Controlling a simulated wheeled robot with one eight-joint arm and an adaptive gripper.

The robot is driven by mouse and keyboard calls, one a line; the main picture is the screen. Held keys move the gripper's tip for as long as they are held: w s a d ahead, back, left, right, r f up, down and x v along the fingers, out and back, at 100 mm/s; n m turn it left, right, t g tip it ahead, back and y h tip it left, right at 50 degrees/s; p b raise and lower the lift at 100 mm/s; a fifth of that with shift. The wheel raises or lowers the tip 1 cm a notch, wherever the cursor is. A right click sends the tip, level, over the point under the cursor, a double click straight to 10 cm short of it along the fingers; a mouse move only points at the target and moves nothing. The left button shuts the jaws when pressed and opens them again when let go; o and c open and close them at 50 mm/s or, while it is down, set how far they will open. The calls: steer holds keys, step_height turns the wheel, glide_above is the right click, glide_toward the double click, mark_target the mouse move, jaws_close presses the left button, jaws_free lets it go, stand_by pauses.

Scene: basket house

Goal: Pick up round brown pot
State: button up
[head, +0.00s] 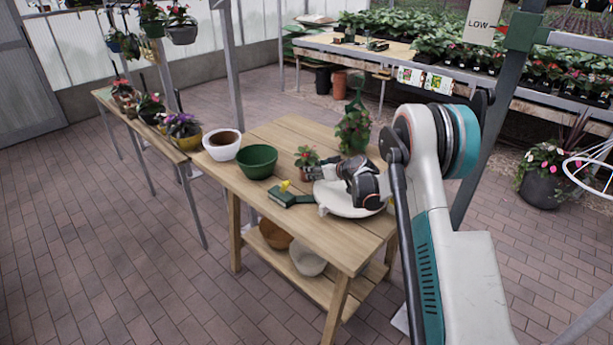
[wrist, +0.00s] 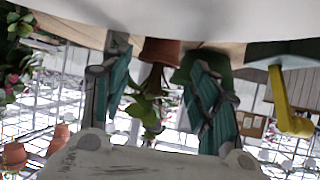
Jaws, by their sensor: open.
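A small round brown pot (head: 304,174) with a leafy red-flowered plant stands on the wooden table in the head view, partly hidden by my gripper. In the wrist view, which looks upside down, the brown pot (wrist: 160,51) shows between and beyond the fingers, its plant hanging down in the picture. My gripper (head: 316,171) is low over the table, pointing left at the pot. Its fingers (wrist: 158,62) are open with a gap on both sides of the pot; I cannot tell how far in it is. Another round brown bowl (head: 275,234) sits on the lower shelf.
A taller potted plant (head: 353,130) stands behind. The table's front corner is bare.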

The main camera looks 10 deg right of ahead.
steer(key=shift+w+r+b+x, duration=0.15)
steer(key=shift+b+x, duration=0.45)
steer(key=shift+x, duration=0.95)
steer(key=shift+w+r+b+x, duration=0.1)
steer(key=shift+r+b+x, duration=0.3)
steer(key=shift+x, duration=1.15)
steer(key=shift+a+f, duration=0.1)
steer(key=shift+f, duration=0.05)
steer(key=c, duration=0.8)
